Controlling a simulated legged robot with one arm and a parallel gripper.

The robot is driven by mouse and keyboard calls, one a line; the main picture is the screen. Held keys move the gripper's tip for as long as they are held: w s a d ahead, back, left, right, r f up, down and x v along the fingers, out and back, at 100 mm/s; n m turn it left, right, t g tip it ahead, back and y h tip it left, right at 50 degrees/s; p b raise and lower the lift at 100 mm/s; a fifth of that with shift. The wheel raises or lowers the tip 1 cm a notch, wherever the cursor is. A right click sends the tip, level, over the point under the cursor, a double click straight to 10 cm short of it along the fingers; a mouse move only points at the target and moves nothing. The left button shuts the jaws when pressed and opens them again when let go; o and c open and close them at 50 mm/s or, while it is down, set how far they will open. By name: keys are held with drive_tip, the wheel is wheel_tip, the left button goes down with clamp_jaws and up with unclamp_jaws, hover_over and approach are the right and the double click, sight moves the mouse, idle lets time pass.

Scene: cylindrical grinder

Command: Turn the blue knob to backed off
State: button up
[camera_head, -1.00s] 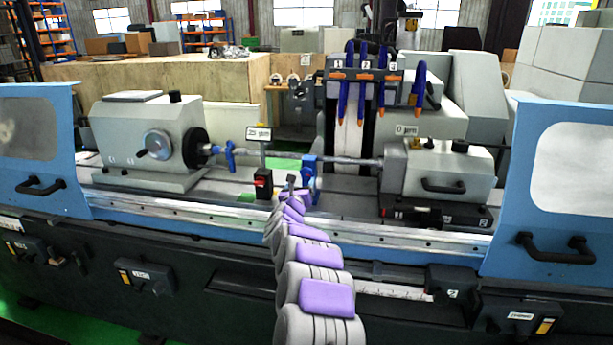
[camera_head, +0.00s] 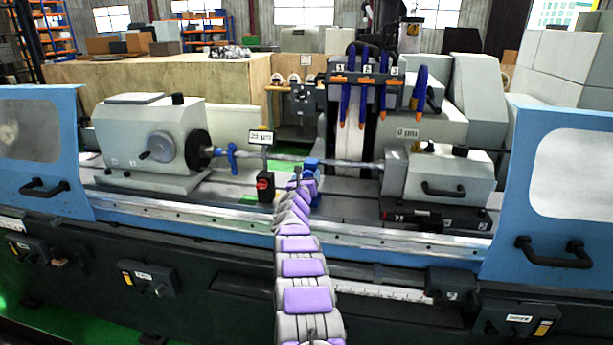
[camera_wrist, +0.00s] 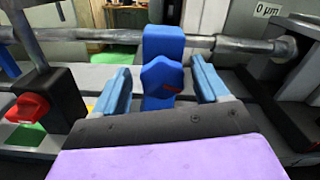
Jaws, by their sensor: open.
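The blue knob (camera_wrist: 161,80) is lobed and has a small red mark on its right side. It sits on the front of a blue rest (camera_wrist: 163,42) by the long grey shaft (camera_wrist: 105,34). My gripper (camera_wrist: 161,85) is open, with one blue finger on each side of the knob. Gaps show between both fingers and the knob. In the head view, the blue rest (camera_head: 311,164) shows just beyond my gripper (camera_head: 302,184), which hides the knob.
A black box with a red knob (camera_wrist: 27,108) stands left of my gripper; it also shows in the head view (camera_head: 265,184). Blue guard doors (camera_head: 560,190) flank the grinder.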

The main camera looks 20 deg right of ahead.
drive_tip(key=shift+w+d+f, duration=0.15)
drive_tip(key=shift+w+d, duration=0.15)
drive_tip(key=shift+d, duration=0.1)
drive_tip(key=shift+a, duration=0.1)
drive_tip(key=c, duration=1.1)
